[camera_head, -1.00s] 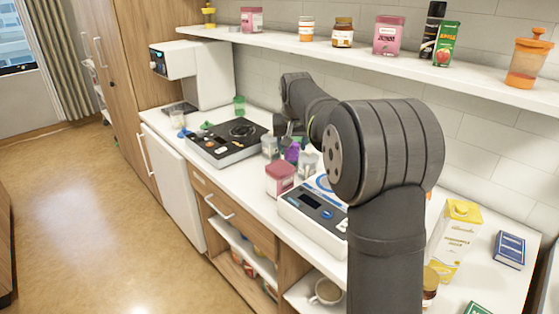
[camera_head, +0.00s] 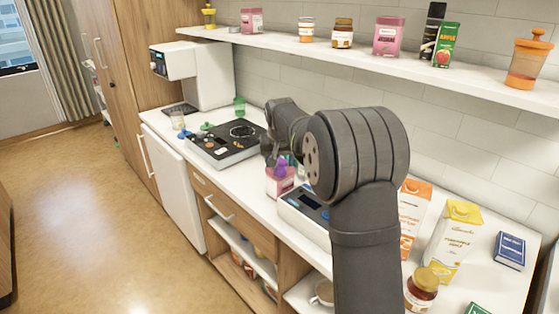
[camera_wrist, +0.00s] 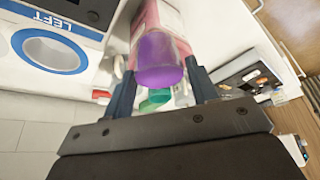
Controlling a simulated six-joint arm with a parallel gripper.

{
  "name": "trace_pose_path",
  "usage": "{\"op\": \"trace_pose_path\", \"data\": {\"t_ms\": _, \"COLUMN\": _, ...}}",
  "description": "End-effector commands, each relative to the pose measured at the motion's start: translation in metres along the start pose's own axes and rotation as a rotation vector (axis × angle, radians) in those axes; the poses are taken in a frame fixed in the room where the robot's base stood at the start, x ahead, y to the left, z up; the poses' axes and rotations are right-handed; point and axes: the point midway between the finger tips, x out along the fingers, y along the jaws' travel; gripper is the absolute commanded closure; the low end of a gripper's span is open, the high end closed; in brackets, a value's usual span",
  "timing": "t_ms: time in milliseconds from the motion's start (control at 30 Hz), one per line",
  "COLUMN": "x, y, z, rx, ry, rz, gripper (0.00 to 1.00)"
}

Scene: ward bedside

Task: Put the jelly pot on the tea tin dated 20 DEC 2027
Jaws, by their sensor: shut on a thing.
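The jelly pot (camera_head: 281,169) is small and purple. My gripper (camera_wrist: 161,70) is shut on it, with one finger at each side of the purple pot (camera_wrist: 160,57) in the wrist view. A pink tea tin (camera_head: 280,188) stands on the counter left of the white device; the pot appears at its top in the head view. The pink tin also shows beyond the pot in the wrist view (camera_wrist: 158,17). I cannot tell whether pot and tin touch. No date is readable. Two more pink containers stand on the shelf, one left (camera_head: 251,20) and one right (camera_head: 388,36).
The white device (camera_head: 292,214) with a display stands close to the tin's right. A black-topped hob-like unit (camera_head: 222,146) lies to the left. An orange carton (camera_head: 413,212), a yellow carton (camera_head: 455,240) and a brown jar (camera_head: 421,291) stand at right. The wall shelf (camera_head: 470,80) runs above.

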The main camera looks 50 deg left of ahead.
Motion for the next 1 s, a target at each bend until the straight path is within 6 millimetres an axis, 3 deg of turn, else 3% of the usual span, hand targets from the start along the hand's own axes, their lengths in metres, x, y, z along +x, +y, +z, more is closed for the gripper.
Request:
{"op": "trace_pose_path", "data": {"t_ms": 33, "x": 0.002, "y": 0.000, "z": 0.001, "rx": 0.000, "ry": -0.001, "rz": 0.000, "gripper": 0.45}}
{"op": "trace_pose_path", "data": {"t_ms": 133, "x": 0.001, "y": 0.000, "z": 0.001, "rx": 0.000, "ry": -0.001, "rz": 0.000, "gripper": 0.25}}
{"op": "trace_pose_path", "data": {"t_ms": 533, "x": -0.008, "y": 0.000, "z": -0.002, "rx": 0.000, "ry": 0.003, "rz": 0.000, "gripper": 0.25}}
{"op": "trace_pose_path", "data": {"t_ms": 1000, "x": -0.099, "y": 0.000, "z": -0.001, "rx": 0.000, "ry": 0.002, "rz": -0.001, "gripper": 0.25}}
